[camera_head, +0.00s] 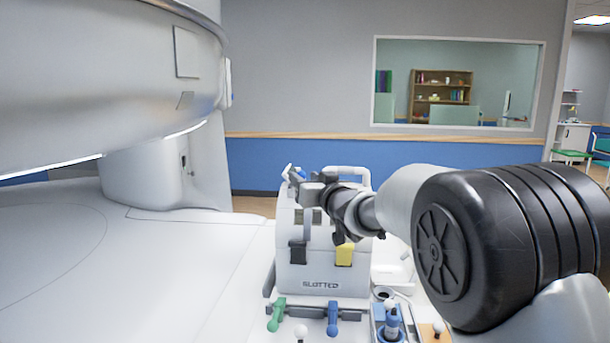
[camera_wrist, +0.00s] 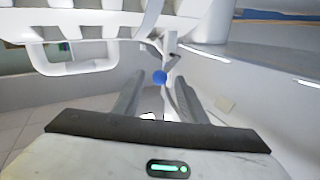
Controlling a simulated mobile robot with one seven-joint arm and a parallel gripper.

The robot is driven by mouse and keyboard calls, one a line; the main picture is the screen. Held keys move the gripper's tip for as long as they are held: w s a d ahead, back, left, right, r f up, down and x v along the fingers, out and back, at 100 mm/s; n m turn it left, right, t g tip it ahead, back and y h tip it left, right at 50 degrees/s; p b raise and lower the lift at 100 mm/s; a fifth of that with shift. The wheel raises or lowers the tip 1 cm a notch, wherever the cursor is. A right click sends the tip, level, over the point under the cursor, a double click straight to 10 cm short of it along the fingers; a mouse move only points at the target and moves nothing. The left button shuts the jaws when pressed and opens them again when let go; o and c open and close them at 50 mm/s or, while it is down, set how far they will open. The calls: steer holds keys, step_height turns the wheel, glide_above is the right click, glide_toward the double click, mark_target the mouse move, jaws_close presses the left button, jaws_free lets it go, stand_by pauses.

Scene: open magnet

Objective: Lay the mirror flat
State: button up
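A white housing (camera_head: 322,258) with a top handle and dark lettering on its front stands on the table in the middle of the head view. A small white part with a blue knob (camera_head: 300,172) rises at its upper left. The blue knob (camera_wrist: 160,77) also shows in the wrist view, between the far ends of my fingers. I cannot clearly pick out the mirror's face; my gripper and the housing hide much there. My gripper (camera_head: 304,184) is at the housing's top, its fingers apart around or just short of the knob. Contact cannot be told.
The magnet's large upper part (camera_head: 100,80) and a white post fill the left. A black clip and a yellow clip (camera_head: 344,254) hang on the housing's front. Green and blue handles (camera_head: 332,318) and a blue holder stand before it. My arm covers the right.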

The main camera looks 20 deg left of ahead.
mark_target(304, 176)
steer(key=shift+x, duration=1.75)
